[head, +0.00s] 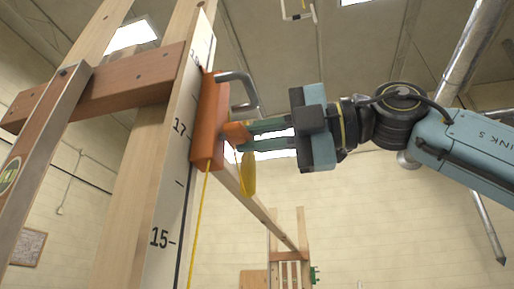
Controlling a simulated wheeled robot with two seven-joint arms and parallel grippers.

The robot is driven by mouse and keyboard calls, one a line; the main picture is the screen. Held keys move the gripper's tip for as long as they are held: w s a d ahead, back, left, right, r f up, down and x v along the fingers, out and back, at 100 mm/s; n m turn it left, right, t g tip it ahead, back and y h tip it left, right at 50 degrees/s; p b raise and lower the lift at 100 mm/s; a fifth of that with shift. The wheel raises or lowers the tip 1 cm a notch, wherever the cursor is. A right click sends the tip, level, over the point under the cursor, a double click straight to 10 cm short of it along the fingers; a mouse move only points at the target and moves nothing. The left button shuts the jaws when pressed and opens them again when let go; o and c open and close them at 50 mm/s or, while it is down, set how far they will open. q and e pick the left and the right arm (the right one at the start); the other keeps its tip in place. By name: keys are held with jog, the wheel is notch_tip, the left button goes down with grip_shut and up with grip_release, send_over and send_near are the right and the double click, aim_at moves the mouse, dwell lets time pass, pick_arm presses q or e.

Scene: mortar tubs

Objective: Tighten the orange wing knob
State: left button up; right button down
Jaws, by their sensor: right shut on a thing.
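The orange wing knob (237,134) is on the right side of an orange block (208,120) that sits on an upright wooden post with a numbered scale. My right gripper (246,136) comes in from the right, and its two teal fingers are shut on the knob. The fingertips hide part of the knob, and I cannot tell how tight it is. My left gripper is not in view.
A grey bent handle (245,88) sticks out of the block just above the knob. A yellow cord (201,220) hangs below the block, and a yellow tag (248,174) hangs under my fingers. The scale board (168,220) shows 17 and 15. Wooden beams stand at left.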

jog(key=shift+s+r+m+b, duration=0.15)
jog(key=shift+m+b, duration=0.35)
jog(key=shift+m, duration=0.7)
jog(key=shift+d+m, duration=0.1)
jog(key=shift+m, duration=0.2)
jog(key=c, duration=1.6)
grip_release()
jog(key=shift+o, duration=1.1)
jog(key=shift+s, duration=0.2)
jog(key=shift+w, duration=0.1)
jog(key=shift+d+f, duration=0.2)
jog(key=shift+d, duration=0.2)
jog(key=b+v, duration=0.2)
jog(key=v, duration=1)
jog(key=shift+s, duration=0.3)
